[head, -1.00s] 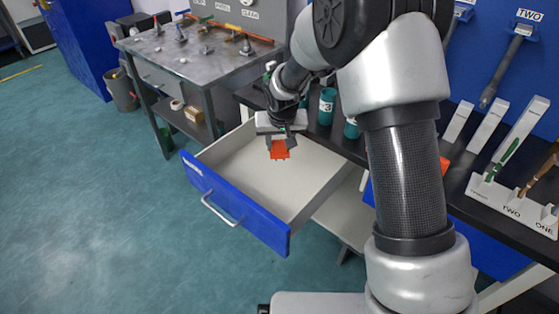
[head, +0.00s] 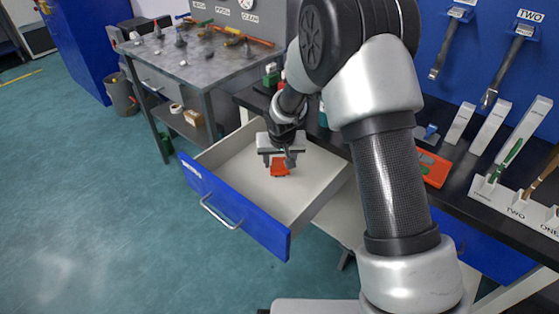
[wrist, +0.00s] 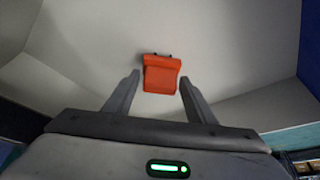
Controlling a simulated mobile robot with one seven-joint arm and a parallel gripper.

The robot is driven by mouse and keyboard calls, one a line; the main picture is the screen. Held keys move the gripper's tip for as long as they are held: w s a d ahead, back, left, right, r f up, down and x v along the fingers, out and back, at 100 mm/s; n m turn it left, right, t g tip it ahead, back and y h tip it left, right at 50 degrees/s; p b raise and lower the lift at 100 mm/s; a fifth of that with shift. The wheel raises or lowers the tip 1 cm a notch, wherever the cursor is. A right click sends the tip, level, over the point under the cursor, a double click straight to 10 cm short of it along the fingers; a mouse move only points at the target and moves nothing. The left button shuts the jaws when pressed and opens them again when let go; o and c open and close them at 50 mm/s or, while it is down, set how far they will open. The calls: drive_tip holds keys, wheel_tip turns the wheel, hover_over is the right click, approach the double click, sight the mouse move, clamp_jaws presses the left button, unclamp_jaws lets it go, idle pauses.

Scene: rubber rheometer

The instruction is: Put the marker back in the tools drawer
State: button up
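The open drawer (head: 235,207) has a blue front, a bar handle and a pale inside. A small orange block-like thing (head: 280,168) is inside it, below my gripper (head: 279,160); its shape is too small to tell whether it is the marker. In the wrist view the orange thing (wrist: 162,74) has two dark nubs on its far edge and lies between the fingertips of my gripper (wrist: 159,78). A gap shows on both sides of it, so the fingers are open and do not grip it. The pale drawer floor (wrist: 215,45) shows around it.
A grey table (head: 195,62) with small tools stands behind the drawer. The black bench (head: 455,190) at right carries an orange device (head: 433,169) and a white rack (head: 512,203) with brushes. Blue boards with hung tools stand behind. The floor left of the drawer is clear.

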drive_tip(key=shift+o, duration=0.3)
drive_tip(key=shift+r, duration=0.1)
drive_tip(key=shift+r, duration=0.3)
drive_tip(key=s+d+r+p, duration=0.1)
drive_tip(key=s+d+r, duration=0.2)
drive_tip(key=s+r, duration=0.35)
drive_tip(key=s+d+r+p, duration=0.1)
drive_tip(key=s+d+r, duration=0.25)
drive_tip(key=r, duration=0.65)
drive_tip(key=s+d+r+p, duration=0.1)
drive_tip(key=s+d+r, duration=0.3)
drive_tip(key=r, duration=0.4)
drive_tip(key=s+d+r, duration=0.2)
drive_tip(key=s+d, duration=0.1)
drive_tip(key=s, duration=0.6)
drive_tip(key=s+d+r+m+t, duration=0.1)
drive_tip(key=s+d+r, duration=0.2)
drive_tip(key=s, duration=0.6)
drive_tip(key=shift+r+h, duration=0.25)
drive_tip(key=shift+h, duration=0.05)
drive_tip(key=shift+c, duration=0.3)
